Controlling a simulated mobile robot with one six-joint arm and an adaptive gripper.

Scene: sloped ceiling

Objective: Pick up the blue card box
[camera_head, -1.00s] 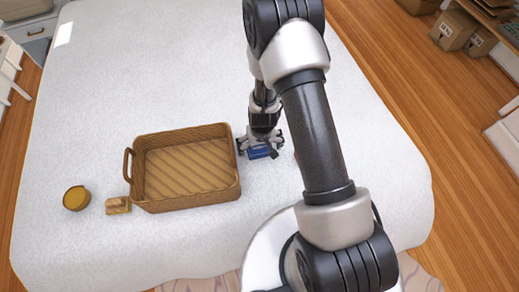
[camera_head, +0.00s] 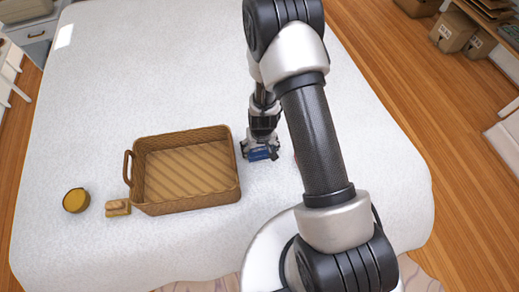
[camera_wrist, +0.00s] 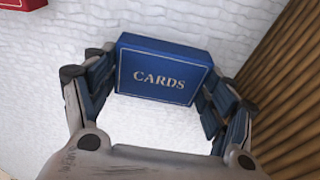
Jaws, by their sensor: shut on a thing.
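The blue card box (camera_wrist: 162,72), lettered "CARDS", sits between the two fingers of my gripper (camera_wrist: 160,85) in the wrist view. The fingers press on its left and right ends, so my gripper is shut on it. In the head view the blue card box (camera_head: 259,154) shows at the end of my arm, just right of the wicker basket. My gripper (camera_head: 260,150) points down there over the white bed cover. I cannot tell whether the box touches the cover.
The empty wicker basket (camera_head: 236,185) stands close to the left of my gripper. A round yellow tin (camera_head: 76,200) and a small tan block (camera_head: 118,207) lie farther left. A red item (camera_wrist: 22,4) shows at the wrist view's top left. The bed's far part is clear.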

